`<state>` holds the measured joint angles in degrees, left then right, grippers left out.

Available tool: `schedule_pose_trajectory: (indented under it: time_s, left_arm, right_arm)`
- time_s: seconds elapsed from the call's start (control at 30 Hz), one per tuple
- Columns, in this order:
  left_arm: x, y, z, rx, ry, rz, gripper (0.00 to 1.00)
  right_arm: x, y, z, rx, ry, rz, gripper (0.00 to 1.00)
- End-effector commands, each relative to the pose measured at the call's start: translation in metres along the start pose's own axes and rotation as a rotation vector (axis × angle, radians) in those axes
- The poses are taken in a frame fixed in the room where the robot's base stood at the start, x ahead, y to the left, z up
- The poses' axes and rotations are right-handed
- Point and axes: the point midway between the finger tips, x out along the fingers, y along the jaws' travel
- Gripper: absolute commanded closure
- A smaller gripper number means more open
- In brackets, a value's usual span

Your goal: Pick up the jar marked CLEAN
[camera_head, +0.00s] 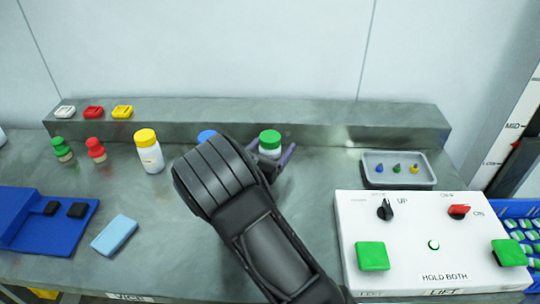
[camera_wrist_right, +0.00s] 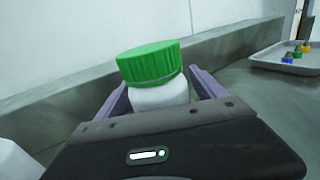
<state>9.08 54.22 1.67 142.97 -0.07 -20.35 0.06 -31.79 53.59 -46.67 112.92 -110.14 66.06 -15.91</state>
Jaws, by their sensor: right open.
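A white jar with a green lid (camera_head: 270,139) stands on the metal bench near the back ledge. It also shows in the right wrist view (camera_wrist_right: 153,66), between the two fingers. My right gripper (camera_head: 279,156) is open around this jar, one finger on each side; whether they touch it is hidden. A white jar with a yellow lid (camera_head: 148,150) stands to the left. A blue-lidded jar (camera_head: 206,136) is mostly hidden behind my right arm. No CLEAN marking is readable on any jar. My left gripper is not in view.
A white control box (camera_head: 430,275) and a grey tray (camera_head: 400,156) with small coloured pieces are at the right. Green (camera_head: 61,148) and red (camera_head: 95,149) stamp-like pieces, a light blue block (camera_head: 114,234) and a blue holder (camera_head: 40,235) are at the left. A raised ledge (camera_head: 230,113) runs behind.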

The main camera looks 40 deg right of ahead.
Motion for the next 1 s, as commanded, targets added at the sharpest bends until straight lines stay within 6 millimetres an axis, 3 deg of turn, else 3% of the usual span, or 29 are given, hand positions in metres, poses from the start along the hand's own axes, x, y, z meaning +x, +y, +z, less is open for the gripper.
schedule_pose_trajectory:
  time_s: [0.4,1.0]
  left_arm:
    - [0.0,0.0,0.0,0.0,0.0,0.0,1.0]
    - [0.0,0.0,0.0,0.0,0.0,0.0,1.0]
  right_arm:
    - [-0.0003,-0.0001,0.0002,0.0,0.0,0.0,0.22]
    - [-0.0003,-0.0001,0.0002,0.0,0.0,0.0,0.71]
